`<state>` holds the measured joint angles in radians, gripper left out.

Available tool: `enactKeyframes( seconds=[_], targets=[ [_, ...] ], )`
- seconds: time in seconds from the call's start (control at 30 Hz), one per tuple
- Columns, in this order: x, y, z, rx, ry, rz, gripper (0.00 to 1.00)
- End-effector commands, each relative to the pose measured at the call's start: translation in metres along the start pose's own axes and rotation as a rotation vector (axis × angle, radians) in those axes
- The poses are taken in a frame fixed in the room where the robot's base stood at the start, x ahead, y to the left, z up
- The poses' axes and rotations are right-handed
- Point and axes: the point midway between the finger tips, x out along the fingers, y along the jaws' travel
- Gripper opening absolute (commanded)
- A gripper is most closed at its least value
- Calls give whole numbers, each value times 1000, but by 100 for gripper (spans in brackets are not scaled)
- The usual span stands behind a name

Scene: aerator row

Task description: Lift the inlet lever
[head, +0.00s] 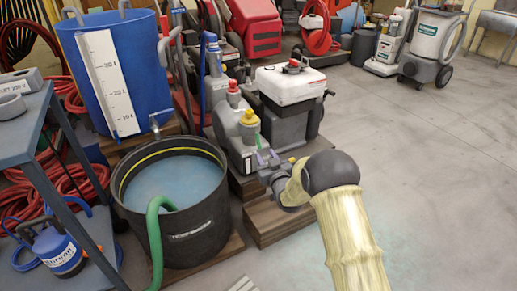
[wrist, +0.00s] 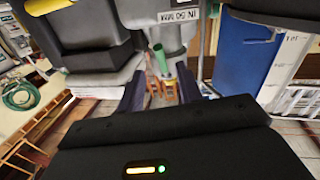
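The inlet lever appears as a small green handle (head: 258,140) on the grey pump (head: 236,140) in the head view. In the wrist view the green lever (wrist: 161,60) stands below a label reading "IN 50 MM" (wrist: 180,14). Contact with the lever cannot be told. The lever's base is partly hidden.
A black tub (head: 170,240) of bluish water with a green hose (head: 155,235) stands left of the pump. A blue graduated tank (head: 140,60) is behind it. A blue cart (head: 35,140) is at far left. The floor (head: 430,180) at right is clear.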

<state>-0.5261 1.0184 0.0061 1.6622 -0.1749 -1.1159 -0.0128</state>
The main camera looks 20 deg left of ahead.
Motion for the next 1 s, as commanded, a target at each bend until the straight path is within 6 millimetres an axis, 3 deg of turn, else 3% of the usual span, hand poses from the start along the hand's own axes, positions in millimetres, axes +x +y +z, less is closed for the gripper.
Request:
enactKeyframes(
  seconds=[0.6, 1.0],
  targets=[
    [73, -1, 3, 0, 1, -1, 35],
    [82, 0, 0, 0, -1, -1, 35]
  ],
)
